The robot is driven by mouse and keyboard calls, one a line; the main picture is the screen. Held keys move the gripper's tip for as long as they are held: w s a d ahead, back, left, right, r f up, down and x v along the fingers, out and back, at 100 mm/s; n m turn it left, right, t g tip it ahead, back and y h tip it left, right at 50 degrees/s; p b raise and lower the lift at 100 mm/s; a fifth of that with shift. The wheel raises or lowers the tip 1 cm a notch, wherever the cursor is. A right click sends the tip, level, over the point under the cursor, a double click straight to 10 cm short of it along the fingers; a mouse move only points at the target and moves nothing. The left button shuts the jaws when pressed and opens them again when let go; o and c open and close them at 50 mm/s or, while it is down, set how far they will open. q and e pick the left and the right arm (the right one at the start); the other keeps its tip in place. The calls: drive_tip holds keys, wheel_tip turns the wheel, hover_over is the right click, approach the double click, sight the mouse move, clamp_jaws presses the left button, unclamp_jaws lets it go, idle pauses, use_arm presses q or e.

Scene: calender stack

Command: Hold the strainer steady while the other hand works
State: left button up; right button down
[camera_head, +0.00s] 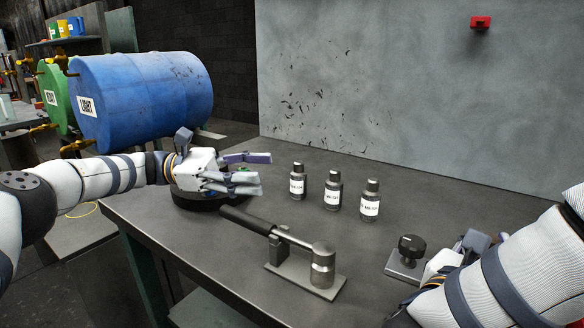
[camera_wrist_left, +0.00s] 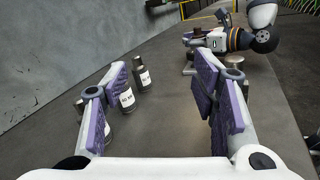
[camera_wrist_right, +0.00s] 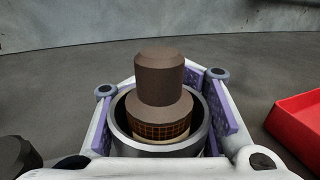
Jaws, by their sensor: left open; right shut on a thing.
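In the right wrist view, my right gripper (camera_wrist_right: 161,88) is shut on a round metal cup (camera_wrist_right: 202,140), one finger on each side of it. A brown stepped piece with a mesh band (camera_wrist_right: 162,128), perhaps the strainer, sits upright inside the cup. In the head view my right forearm mostly hides this hand and the held cup. My left gripper (camera_head: 258,173) is open and empty above the table, over a dark round base (camera_head: 190,203) that it partly covers. It also shows open in the left wrist view (camera_wrist_left: 162,78).
Three small labelled bottles (camera_head: 333,192) stand mid-table. A lever press (camera_head: 322,268) with a metal cylinder lies at the front, and a black knob on a plate (camera_head: 408,250) is to its right. A red tray (camera_wrist_right: 300,125) is right of the held cup.

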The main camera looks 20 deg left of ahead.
use_arm(q)
drive_tip(key=shift+s+a+t, duration=0.1)
drive_tip(key=shift+a+t, duration=0.5)
drive_tip(key=shift+a, duration=0.45)
drive_tip(key=m+g+y, duration=0.3)
drive_tip(key=m+y, duration=1.1)
drive_tip(key=m, duration=1.9)
approach(413, 241)
drive_tip(key=x, duration=0.9)
